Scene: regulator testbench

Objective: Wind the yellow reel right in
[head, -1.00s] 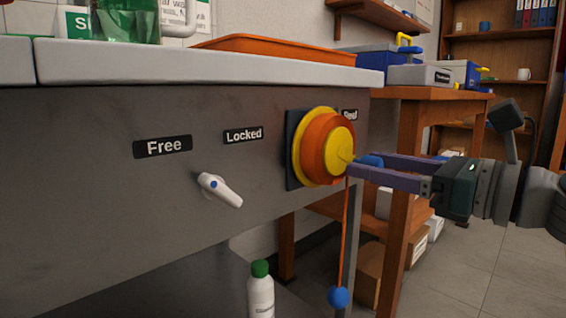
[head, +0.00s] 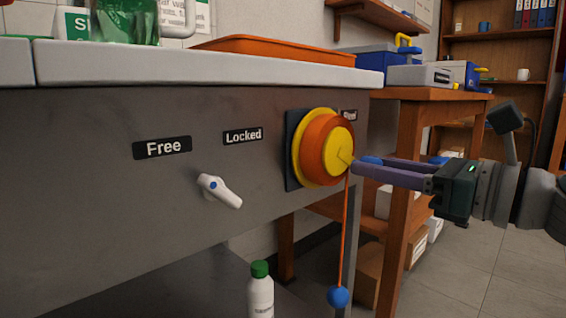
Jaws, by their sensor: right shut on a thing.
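The yellow reel (head: 300,148) with orange line wound on it is mounted on the grey bench front. Its yellow face (head: 341,146) has a crank with a blue knob (head: 372,160). My right gripper (head: 362,166) comes in from the right and is shut on the crank knob, partly hiding it. An orange cord (head: 345,230) hangs from the reel to a blue ball (head: 338,297). A white lever (head: 219,190) on the panel points down to the right, below the labels "Free" (head: 162,148) and "Locked" (head: 243,136). My left gripper is not in view.
A white bottle with a green cap (head: 261,292) stands below the panel. The bench top (head: 200,64) bears an orange tray (head: 270,45). A wooden table (head: 440,93) stands behind my right gripper, with boxes on and under it.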

